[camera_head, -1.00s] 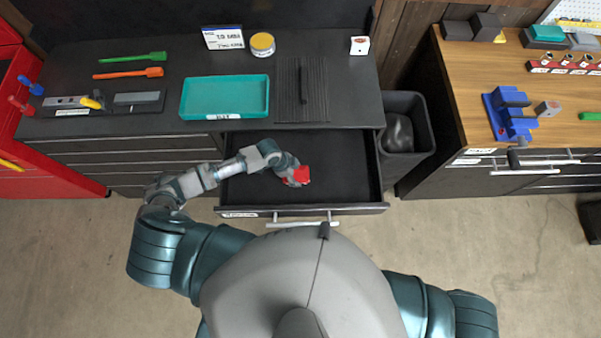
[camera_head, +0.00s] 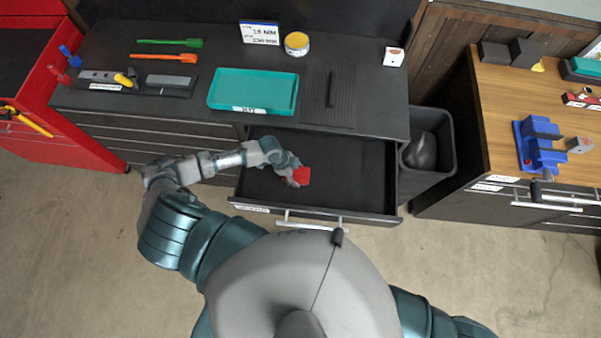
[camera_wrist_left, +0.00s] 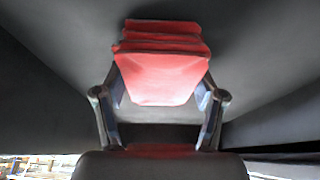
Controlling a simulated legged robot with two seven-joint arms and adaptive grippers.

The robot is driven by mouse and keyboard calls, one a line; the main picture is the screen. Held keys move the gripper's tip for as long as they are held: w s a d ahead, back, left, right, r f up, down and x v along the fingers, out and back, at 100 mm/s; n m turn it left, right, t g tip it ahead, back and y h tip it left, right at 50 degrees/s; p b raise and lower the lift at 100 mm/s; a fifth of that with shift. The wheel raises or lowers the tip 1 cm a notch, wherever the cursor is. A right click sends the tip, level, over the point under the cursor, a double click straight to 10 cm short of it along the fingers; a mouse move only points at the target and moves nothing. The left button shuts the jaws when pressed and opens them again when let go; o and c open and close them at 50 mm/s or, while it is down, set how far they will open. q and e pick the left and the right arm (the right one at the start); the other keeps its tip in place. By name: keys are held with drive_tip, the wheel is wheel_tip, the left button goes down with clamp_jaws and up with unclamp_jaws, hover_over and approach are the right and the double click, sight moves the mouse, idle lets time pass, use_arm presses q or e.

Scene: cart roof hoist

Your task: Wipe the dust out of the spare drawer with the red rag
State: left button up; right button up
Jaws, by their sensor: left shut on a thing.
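The spare drawer (camera_head: 350,165) is pulled open from the dark cabinet, and its dark floor looks bare in the head view. My left gripper (camera_head: 297,176) is inside the drawer, left of its middle, shut on the folded red rag (camera_head: 303,174). In the left wrist view the red rag (camera_wrist_left: 160,75) sits between the two fingers of my left gripper (camera_wrist_left: 160,105), with dark drawer surfaces around it. I cannot make out dust on the drawer floor. Whether the rag touches the floor is hard to tell. My right gripper is out of view.
A teal tray (camera_head: 253,91), a yellow-topped tin (camera_head: 297,43) and a ribbed dark mat (camera_head: 345,100) lie on the cabinet top. A dark bin (camera_head: 430,150) stands right of the drawer. A wooden bench with a blue vise (camera_head: 538,145) is farther right.

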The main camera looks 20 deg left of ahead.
use_arm(q)
drive_tip(key=shift+s+a, duration=0.25)
drive_tip(key=shift+a, duration=0.45)
drive_tip(key=shift+s+a, duration=0.2)
drive_tip(key=shift+a, duration=0.5)
drive_tip(key=shift+w+d+r, duration=0.1)
drive_tip(key=shift+r, duration=2.9)
drive_tip(key=shift+r, duration=0.1)
drive_tip(key=shift+r, duration=1.45)
